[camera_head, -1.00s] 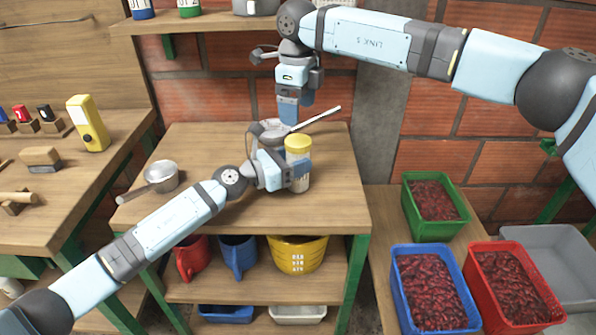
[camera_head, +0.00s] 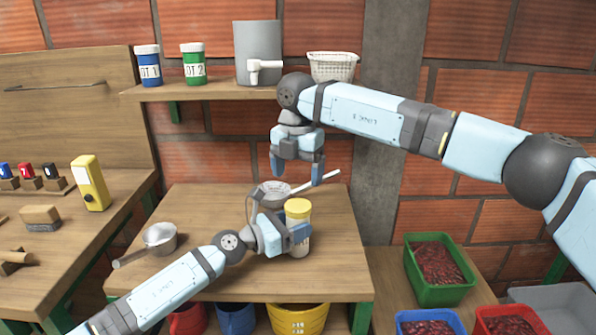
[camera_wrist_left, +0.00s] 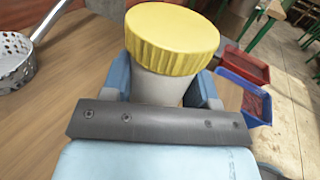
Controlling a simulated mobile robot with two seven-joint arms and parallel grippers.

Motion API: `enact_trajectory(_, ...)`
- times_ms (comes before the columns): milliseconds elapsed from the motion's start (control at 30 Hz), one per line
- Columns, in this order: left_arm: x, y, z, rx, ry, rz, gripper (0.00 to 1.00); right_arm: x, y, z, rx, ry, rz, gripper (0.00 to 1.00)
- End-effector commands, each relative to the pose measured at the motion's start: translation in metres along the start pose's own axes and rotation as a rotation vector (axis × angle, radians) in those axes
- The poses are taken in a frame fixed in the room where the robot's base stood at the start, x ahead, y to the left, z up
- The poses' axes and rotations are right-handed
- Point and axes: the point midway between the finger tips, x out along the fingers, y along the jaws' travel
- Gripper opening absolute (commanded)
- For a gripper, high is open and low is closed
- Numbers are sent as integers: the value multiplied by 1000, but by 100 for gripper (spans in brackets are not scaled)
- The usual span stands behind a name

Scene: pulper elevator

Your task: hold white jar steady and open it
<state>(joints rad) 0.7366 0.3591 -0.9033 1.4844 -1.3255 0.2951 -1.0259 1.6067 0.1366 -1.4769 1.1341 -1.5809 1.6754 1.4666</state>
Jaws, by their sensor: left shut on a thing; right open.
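The white jar (camera_head: 301,247) with a yellow ribbed lid (camera_head: 298,208) stands upright on the wooden table. The lid is on the jar; it also shows large in the left wrist view (camera_wrist_left: 172,38). My left gripper (camera_head: 300,236) is shut on the jar's body below the lid, its blue fingers on both sides of it in the left wrist view. My right gripper (camera_head: 298,176) is open and empty, pointing down, and appears above and behind the jar, apart from the lid.
A strainer (camera_head: 275,192) with a long handle lies behind the jar. A metal saucepan (camera_head: 160,236) stands at the table's left. A shelf (camera_head: 215,88) above holds several containers. Crates of red cherries (camera_head: 437,290) stand at the right. The table front (camera_head: 215,285) is partly clear.

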Motion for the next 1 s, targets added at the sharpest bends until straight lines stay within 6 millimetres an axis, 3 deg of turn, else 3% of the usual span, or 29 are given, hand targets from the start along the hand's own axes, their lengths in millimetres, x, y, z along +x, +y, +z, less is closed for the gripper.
enact_trajectory(300,0,0,0,0,0,0,0,1,0,0,674,2,0,83)
enact_trajectory(500,0,0,0,0,0,0,0,0,-1,1,974,0,0,83)
enact_trajectory(767,0,0,0,0,0,0,0,4,-1,1,1104,1,-1,83)
enact_trajectory(1000,0,0,0,0,0,0,0,29,-1,1,1104,1,-2,83)
